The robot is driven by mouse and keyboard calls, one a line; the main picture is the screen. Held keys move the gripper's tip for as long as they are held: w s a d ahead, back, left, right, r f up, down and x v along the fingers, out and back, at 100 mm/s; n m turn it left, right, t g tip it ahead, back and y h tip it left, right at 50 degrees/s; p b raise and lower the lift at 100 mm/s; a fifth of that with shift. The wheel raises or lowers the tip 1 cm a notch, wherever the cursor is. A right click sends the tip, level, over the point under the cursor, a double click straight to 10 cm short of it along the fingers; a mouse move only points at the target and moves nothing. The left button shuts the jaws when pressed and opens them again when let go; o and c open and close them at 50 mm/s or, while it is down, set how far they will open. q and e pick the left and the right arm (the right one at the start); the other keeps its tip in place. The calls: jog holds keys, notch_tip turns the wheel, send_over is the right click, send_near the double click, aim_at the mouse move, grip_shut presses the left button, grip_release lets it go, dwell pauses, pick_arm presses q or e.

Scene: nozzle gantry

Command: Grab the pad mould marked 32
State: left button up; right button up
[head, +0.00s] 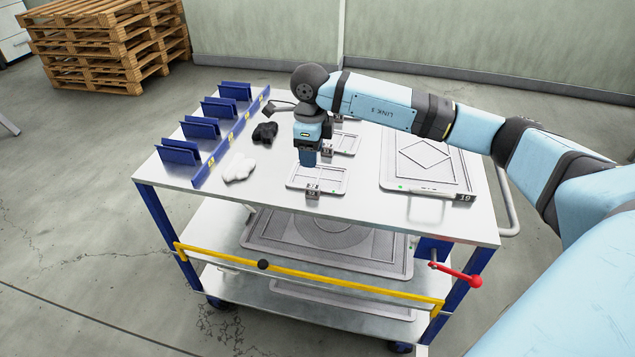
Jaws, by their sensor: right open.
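Small flat pad moulds lie on the cart's top shelf. The nearest mould (332,184) has a dark number tag (313,190) on its front edge. A second mould (347,143) lies behind it, and a third, farther back, is mostly hidden by my arm. Their tags are too small to read, so I cannot tell which is marked 32. My right gripper (307,163) points down just above the back left of the nearest mould. It is open, and nothing shows between its fingers. My left gripper is out of view.
A large mould (430,160) marked 19 lies at the right of the top shelf. Blue slotted holders (180,151) stand along a blue rail at the left. White (239,168) and black (264,133) crumpled items lie beside the rail. A yellow bar (310,276) crosses the cart's front.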

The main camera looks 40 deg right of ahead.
aim_at(313, 186)
jog(key=f, duration=1)
jog(key=shift+s+f+b, duration=0.15)
jog(key=shift+s+b, duration=0.05)
jog(key=shift+b, duration=0.15)
grip_shut()
